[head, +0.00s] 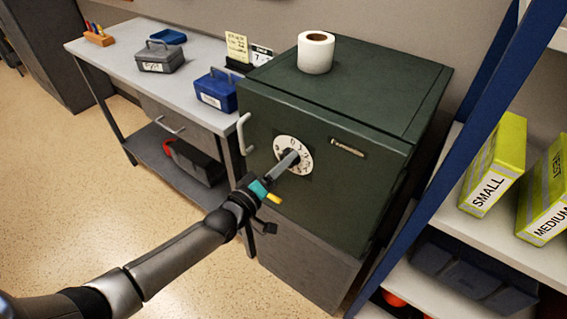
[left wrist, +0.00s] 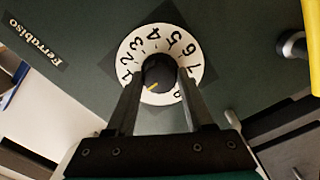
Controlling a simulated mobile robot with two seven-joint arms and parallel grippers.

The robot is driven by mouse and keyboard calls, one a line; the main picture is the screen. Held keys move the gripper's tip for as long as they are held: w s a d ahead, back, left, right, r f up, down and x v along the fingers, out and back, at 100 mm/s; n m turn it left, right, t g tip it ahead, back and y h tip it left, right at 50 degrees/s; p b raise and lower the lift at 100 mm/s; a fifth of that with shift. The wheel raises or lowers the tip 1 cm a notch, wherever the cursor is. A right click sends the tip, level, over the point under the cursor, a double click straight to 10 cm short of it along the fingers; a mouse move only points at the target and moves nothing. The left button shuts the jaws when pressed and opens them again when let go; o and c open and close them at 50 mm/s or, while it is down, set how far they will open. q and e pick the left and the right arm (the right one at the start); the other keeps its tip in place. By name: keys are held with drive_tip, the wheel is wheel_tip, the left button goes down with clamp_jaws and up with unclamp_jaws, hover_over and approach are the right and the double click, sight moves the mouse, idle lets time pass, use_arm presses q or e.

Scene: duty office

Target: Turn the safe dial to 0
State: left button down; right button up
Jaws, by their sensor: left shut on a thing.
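The dark green safe (head: 325,205) stands against the wall in the head view. Its round white dial (head: 283,143) is on the front door. My left gripper (head: 290,159) reaches the dial from the lower left. In the left wrist view, the dial's white ring (left wrist: 196,52) carries black digits around a black knob (left wrist: 158,70). My left gripper (left wrist: 160,76) is shut on the knob, one finger on each side. A yellow mark (left wrist: 152,87) on the knob points to the lower left of this view. The fingers hide part of the ring there. My right gripper is not in view.
A pale lever handle (head: 243,133) sticks out left of the dial. A paper roll (head: 316,52) stands on the safe. A grey bench (head: 110,52) with boxes is at left. The floor at left is clear.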

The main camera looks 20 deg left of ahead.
use_arm(q)
drive_tip(key=shift+c, duration=1.4)
unclamp_jaws()
drive_tip(key=p+v, duration=0.2)
drive_tip(key=v, duration=1.3)
drive_tip(key=shift+s, duration=0.15)
